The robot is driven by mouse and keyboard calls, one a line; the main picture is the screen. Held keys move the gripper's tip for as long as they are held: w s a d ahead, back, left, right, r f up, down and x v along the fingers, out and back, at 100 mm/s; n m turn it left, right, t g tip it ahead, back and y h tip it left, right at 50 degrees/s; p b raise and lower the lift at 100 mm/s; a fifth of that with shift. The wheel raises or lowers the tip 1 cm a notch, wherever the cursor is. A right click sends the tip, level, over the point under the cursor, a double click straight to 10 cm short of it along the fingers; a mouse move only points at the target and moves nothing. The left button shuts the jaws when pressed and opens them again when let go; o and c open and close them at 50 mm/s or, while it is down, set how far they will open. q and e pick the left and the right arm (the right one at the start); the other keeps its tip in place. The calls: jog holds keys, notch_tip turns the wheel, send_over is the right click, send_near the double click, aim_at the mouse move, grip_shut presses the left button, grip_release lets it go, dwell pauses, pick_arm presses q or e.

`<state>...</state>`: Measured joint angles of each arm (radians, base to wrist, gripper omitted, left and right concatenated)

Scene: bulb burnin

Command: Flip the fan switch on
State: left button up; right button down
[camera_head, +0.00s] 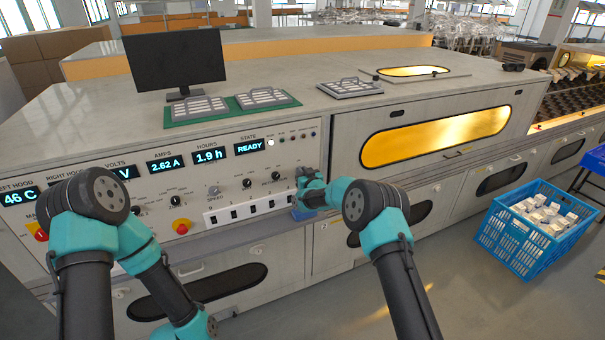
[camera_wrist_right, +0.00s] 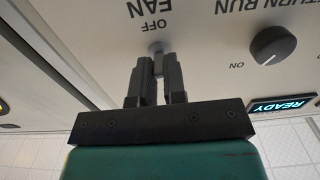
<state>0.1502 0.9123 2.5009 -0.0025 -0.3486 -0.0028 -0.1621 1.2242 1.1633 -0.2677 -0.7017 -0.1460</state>
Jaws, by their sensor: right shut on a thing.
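The fan switch (camera_wrist_right: 156,48) is a small grey lever on the pale control panel, beside an OFF label with FAN beyond it, in the upside-down right wrist view. My right gripper (camera_wrist_right: 158,72) is shut on this lever, one dark finger on each side. I cannot tell which position the lever is in. In the head view, my right gripper (camera_head: 301,180) is at the right end of the panel and hides the switch. My left arm is bent low at the left, and its gripper is out of view.
A black knob (camera_wrist_right: 274,44) and the READY display (camera_wrist_right: 283,105) are close by on the panel. A strip of numbered switches (camera_head: 247,206) lies left of my right gripper. A monitor (camera_head: 176,60) stands on the bench, and a blue crate (camera_head: 520,245) is on the floor.

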jog(key=shift+r, duration=0.15)
jog(key=shift+w+r+g+h, duration=0.1)
jog(key=shift+r+g+h, duration=0.2)
jog(key=shift+g, duration=0.35)
jog(key=shift+w+r+g+h, duration=0.1)
jog(key=shift+g+h, duration=0.3)
jog(key=shift+g, duration=0.25)
jog(key=shift+r+g, duration=0.1)
jog(key=shift+g, duration=0.4)
jog(key=shift+a, duration=0.1)
jog(key=c, duration=1.2)
grip_release()
jog(key=shift+s, duration=0.2)
